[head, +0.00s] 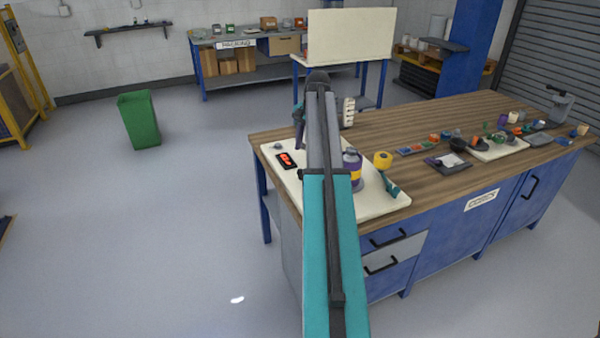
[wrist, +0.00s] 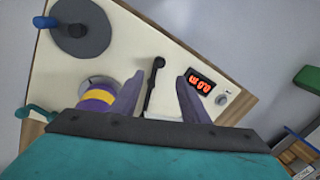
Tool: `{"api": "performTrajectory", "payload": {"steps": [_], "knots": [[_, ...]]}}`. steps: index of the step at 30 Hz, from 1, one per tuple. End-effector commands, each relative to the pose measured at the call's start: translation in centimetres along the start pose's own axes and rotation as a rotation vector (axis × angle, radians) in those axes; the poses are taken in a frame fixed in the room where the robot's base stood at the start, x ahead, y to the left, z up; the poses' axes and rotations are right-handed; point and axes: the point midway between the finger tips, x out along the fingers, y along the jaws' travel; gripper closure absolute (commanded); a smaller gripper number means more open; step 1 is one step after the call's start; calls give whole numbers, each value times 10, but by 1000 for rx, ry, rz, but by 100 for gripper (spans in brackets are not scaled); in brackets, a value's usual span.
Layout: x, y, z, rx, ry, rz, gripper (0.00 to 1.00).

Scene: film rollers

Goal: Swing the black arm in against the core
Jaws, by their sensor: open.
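The black arm (wrist: 153,82) is a short thin lever with a round knob end, on the cream board (wrist: 135,38) in the wrist view. A purple roll with a yellow band (wrist: 97,97), which looks like the core, stands to its left, partly hidden by my finger. A gap shows between the lever and the roll. My gripper (wrist: 160,78) is open, its two dark fingers on either side of the lever in the picture; I cannot tell whether they touch it. In the head view the roll (head: 352,168) stands right of my arm, which hides the lever.
A grey disc with a blue handle (wrist: 80,30) is on the board. A red-digit display (wrist: 199,83) and a small knob (wrist: 221,99) sit right of the lever. A yellow roll (head: 383,159) stands by a teal part (head: 388,184). Trays and small parts crowd the bench's right.

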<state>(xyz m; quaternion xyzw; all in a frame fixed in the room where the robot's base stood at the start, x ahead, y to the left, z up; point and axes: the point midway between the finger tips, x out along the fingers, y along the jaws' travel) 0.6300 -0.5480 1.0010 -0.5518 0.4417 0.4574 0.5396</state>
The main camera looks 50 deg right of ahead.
Motion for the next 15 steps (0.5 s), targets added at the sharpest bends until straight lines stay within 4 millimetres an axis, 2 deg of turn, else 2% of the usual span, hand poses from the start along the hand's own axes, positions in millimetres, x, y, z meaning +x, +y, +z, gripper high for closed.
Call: {"api": "performTrajectory", "payload": {"steps": [15], "knots": [[63, 1, 0, 0, -1, 1, 59]]}}
